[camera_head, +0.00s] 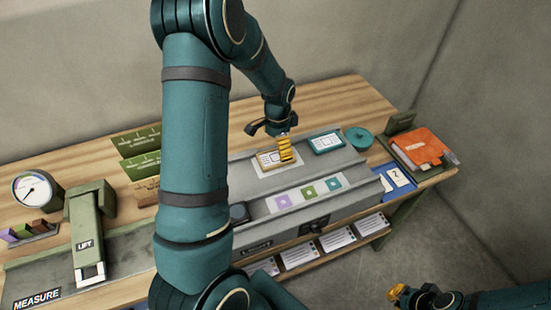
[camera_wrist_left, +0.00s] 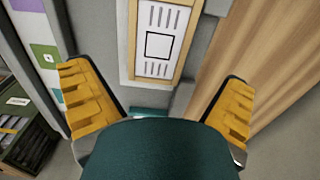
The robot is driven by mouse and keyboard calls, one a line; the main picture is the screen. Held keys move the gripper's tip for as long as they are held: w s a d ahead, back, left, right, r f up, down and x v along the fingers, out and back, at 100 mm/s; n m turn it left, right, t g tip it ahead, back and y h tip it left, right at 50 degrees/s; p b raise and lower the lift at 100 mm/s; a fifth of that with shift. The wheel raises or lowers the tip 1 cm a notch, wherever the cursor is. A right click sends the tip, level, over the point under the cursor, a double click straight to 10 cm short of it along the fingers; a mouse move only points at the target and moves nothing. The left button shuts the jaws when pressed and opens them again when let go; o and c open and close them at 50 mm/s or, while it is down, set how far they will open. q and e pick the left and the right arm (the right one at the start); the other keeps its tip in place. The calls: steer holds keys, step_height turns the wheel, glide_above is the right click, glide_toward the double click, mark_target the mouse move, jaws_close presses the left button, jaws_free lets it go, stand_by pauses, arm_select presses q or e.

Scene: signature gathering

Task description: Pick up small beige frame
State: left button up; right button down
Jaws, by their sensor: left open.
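The small beige frame (camera_head: 265,161), with a white printed card inside, lies flat on a pale panel on top of the grey console. My left gripper (camera_head: 285,149) is above its right part, pointing down, and hides some of it.
A teal frame (camera_head: 326,142) lies right of the beige one on the console (camera_head: 240,175). Purple, green and teal tiles (camera_head: 308,192) line the front slope. A teal round object (camera_head: 358,138) and orange book (camera_head: 422,146) are at right. A lift lever (camera_head: 87,240) stands left.

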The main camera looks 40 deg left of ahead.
mark_target(277, 156)
arm_select(q)
step_height(277, 156, down, 5)
steer(key=shift+s, duration=0.15)
steer(key=shift+d, duration=0.1)
steer(key=c, duration=1.2)
steer(key=shift+o, duration=0.2)
